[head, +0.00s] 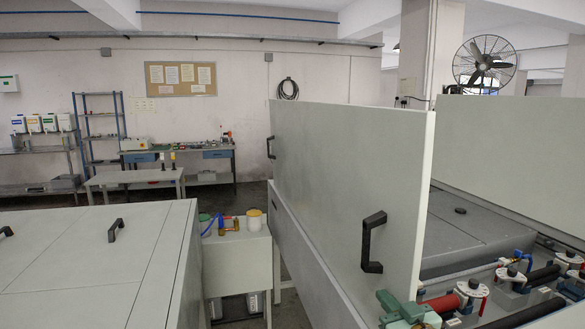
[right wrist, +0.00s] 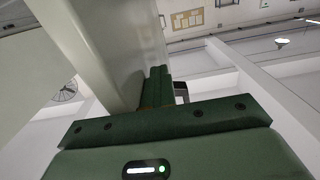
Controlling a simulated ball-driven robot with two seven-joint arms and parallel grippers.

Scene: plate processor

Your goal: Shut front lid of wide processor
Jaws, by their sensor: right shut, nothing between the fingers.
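The wide processor's front lid (head: 340,170) is a large light-grey panel standing upright, with a black handle (head: 373,243) on its face. The open interior (head: 465,235) of the processor shows behind it. My right gripper (head: 386,298), green, is at the lid's lower right, just below the handle. Its shut fingers also show in the right wrist view (right wrist: 157,88), close beside a pale panel (right wrist: 105,45) that looks like the lid. They hold nothing. I cannot tell if they touch the lid. A small dark part beyond the fingers may be the handle. My left gripper is out of view.
A second upright grey panel (head: 520,150) stands behind the interior at right. Pipes and valves, including a red one (head: 440,305), lie at lower right. A closed grey cabinet (head: 70,265) fills the lower left. A small stand with fittings (head: 237,250) stands between.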

